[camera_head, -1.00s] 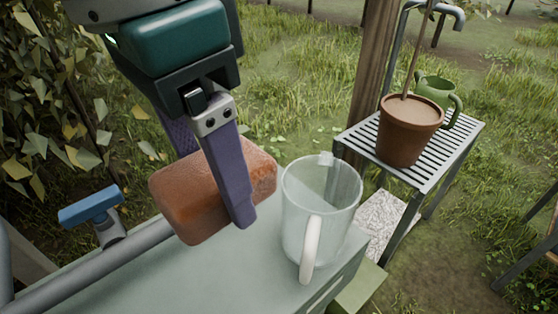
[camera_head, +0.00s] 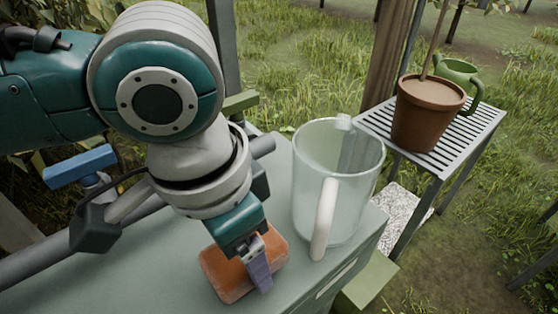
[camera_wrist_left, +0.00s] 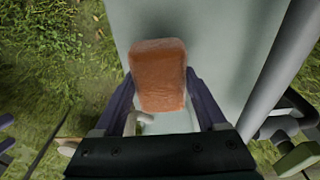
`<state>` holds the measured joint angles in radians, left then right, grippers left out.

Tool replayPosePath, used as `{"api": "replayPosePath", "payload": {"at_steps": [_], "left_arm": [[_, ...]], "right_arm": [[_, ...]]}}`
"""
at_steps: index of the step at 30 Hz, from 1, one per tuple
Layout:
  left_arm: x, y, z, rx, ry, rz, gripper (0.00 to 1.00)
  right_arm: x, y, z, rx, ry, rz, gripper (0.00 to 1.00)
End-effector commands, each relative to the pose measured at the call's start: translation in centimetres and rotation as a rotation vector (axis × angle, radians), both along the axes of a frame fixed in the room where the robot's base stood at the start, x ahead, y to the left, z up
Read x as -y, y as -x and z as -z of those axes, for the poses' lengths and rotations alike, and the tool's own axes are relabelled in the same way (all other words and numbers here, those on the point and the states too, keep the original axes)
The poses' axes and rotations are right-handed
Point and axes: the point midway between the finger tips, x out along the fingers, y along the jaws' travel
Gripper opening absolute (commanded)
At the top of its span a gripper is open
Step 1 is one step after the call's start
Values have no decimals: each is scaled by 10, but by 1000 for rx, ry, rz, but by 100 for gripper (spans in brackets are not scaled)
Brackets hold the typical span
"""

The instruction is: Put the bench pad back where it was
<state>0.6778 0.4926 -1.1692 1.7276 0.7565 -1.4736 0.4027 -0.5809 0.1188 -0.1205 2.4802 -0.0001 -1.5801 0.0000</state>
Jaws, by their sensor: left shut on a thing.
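The bench pad, an orange-brown rounded block (camera_head: 222,272), is at the front of the pale green bench top (camera_head: 130,283). My left gripper (camera_head: 248,270) points down and is shut on it; one purple finger shows on its near side. In the left wrist view the pad (camera_wrist_left: 158,62) sits between the two fingers of the left gripper (camera_wrist_left: 158,92), with the bench top below. The pad is low over the bench; I cannot tell whether it touches. My right gripper is not in view.
A clear pitcher (camera_head: 350,165) with a white handle stands on the bench just right of the pad. A pipe with a blue-handled valve (camera_head: 80,166) runs along the left. A slatted stand (camera_head: 455,135) holds a potted plant (camera_head: 425,115) and a green watering can (camera_head: 458,72).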

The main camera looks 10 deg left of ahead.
Motion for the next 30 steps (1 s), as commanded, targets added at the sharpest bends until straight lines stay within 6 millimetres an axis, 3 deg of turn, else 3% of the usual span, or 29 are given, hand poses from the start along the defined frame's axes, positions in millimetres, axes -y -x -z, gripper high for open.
{"api": "replayPosePath", "payload": {"at_steps": [1,4,15,16,23,30], "left_arm": [[0,1,13,-2,0,0,30],[0,0,26,-1,0,-1,30],[0,0,29,-1,0,-1,30],[0,0,30,-1,1,-1,75],[0,0,29,-1,1,-1,100],[0,0,28,0,0,0,100]], "right_arm": [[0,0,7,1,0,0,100],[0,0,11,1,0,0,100],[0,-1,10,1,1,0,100],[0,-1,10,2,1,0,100],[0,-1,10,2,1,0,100],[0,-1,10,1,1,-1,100]]}}
